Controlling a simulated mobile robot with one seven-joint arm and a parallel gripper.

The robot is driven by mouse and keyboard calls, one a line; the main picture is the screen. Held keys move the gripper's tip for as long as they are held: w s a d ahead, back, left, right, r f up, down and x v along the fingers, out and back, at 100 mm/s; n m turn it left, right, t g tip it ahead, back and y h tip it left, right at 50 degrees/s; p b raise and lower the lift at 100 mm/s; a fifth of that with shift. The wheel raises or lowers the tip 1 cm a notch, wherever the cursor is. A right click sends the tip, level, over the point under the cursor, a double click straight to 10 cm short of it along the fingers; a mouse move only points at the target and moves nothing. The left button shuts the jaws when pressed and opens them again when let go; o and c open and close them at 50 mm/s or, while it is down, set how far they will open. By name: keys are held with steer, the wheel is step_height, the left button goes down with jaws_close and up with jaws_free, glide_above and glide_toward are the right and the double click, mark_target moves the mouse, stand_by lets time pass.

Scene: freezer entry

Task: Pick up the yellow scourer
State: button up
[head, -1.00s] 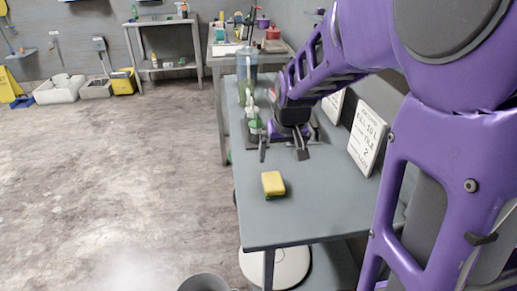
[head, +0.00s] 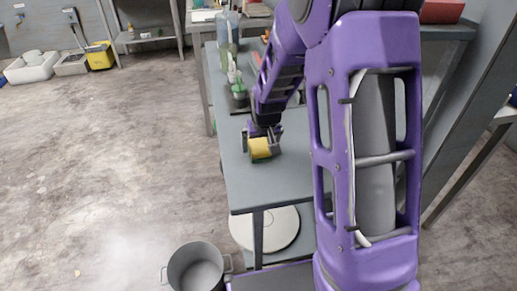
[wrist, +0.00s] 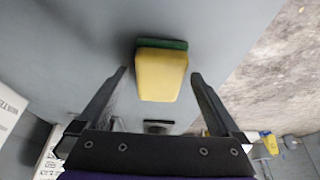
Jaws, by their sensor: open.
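The yellow scourer (head: 260,148) is a yellow sponge with a green pad. It lies on the grey table (head: 265,185) near its front end. In the wrist view the scourer (wrist: 161,74) is between and just beyond the fingertips, its green side at the top. My gripper (head: 262,136) is at the scourer in the head view. In the wrist view my gripper (wrist: 160,75) is open, one finger to each side of the scourer, with a gap on both sides.
Bottles (head: 238,92) stand farther back on the table. White signs with text (wrist: 50,155) show at the lower left of the wrist view. A metal pot (head: 195,268) stands on the floor by the table's front. The table around the scourer is clear.

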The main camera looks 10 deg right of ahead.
mark_target(259, 145)
steer(key=shift+x, duration=0.85)
steer(key=shift+w, duration=0.1)
steer(key=shift+c, duration=0.3)
steer(key=shift+r, duration=0.1)
steer(key=c, duration=1.3)
step_height(259, 145, up, 10)
steer(key=shift+p, duration=0.7)
steer(key=shift+c, duration=0.2)
